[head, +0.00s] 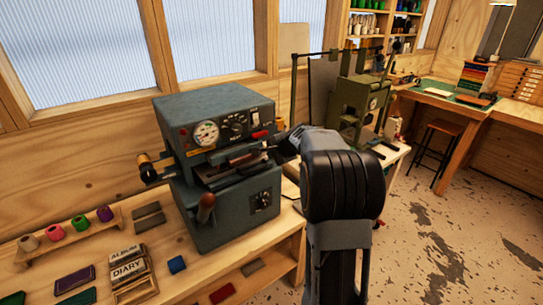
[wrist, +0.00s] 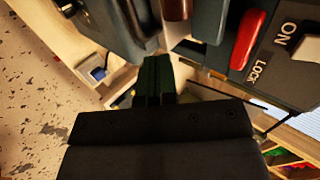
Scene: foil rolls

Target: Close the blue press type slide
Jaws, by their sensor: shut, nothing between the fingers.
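The blue press (head: 213,117) stands on the wooden bench with a dial and knobs on its upper face. Its type slide (head: 226,174) shows in the front gap between the upper and lower housing, seemingly sticking out; how far is hard to tell. A brown bar lies above it. My gripper (head: 279,150) is at the right end of this gap, partly hidden by my wrist. In the wrist view the dark fingers (wrist: 155,82) are together and empty, close to the press housing. I cannot tell whether they touch it.
A red lever (wrist: 247,39) marked LOCK is by the fingers. A green machine (head: 357,103) stands behind my arm.

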